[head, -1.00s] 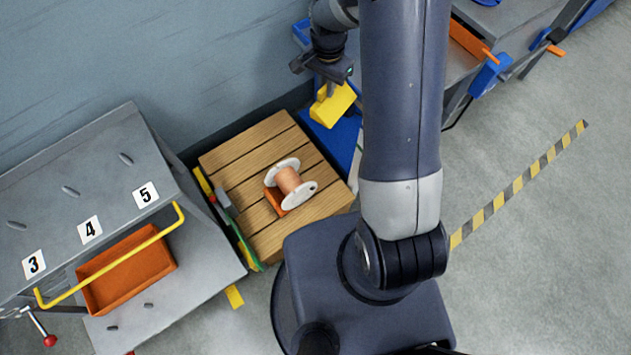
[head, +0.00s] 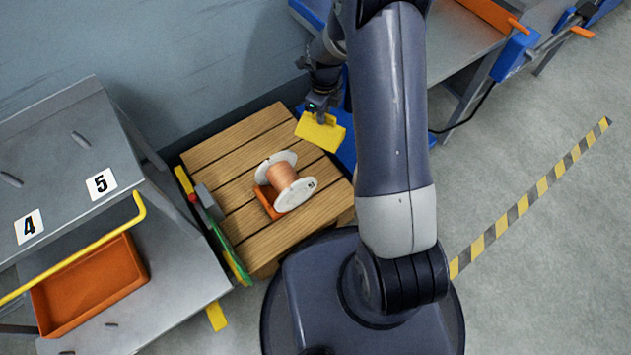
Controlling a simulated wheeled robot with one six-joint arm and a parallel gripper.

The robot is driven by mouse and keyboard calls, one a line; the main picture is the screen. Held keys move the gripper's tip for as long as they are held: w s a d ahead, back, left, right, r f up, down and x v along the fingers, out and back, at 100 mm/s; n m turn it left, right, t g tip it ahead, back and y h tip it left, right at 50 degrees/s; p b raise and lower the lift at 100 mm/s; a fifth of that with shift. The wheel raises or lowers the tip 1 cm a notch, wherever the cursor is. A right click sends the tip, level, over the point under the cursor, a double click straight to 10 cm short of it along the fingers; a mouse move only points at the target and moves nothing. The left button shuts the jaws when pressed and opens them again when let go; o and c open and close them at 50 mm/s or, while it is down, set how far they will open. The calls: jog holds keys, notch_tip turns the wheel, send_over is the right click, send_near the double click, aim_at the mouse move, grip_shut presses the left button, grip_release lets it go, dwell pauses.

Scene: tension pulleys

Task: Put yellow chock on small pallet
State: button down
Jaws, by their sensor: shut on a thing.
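The yellow chock (head: 318,133) is a blocky yellow piece held in my gripper (head: 320,114), which is shut on it. In the head view it overlaps the back right edge of the small wooden pallet (head: 222,152). I cannot tell whether it touches the boards or hangs above them. An orange piece (head: 268,201) sits against the spool's left side.
A grey bench (head: 60,150) with an orange bin (head: 90,285) stands on the left. Yellow, green and grey items (head: 215,222) line the pallet's left side. A blue surface (head: 347,150) lies behind the pallet at right. The wall is close behind.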

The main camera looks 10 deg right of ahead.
aim_at(322, 130)
jog(key=f+m+b, duration=0.1)
jog(key=f, duration=0.1)
jog(key=f+m+b, duration=0.3)
jog(key=f, duration=0.2)
jog(key=shift+w+m, duration=0.25)
jog(key=shift+m, duration=0.05)
jog(key=shift+f+b, duration=0.35)
jog(key=shift+f, duration=0.1)
notch_tip(322, 130, down, 17)
jog(key=b, duration=0.7)
jog(key=shift+f, duration=0.1)
jog(key=shift+f, duration=0.1)
jog(key=shift+f, duration=0.15)
jog(key=c, duration=1.5)
grip_release()
jog(key=shift+o, duration=0.2)
notch_tip(322, 130, up, 12)
jog(key=p, duration=0.5)
jog(key=shift+r, duration=0.25)
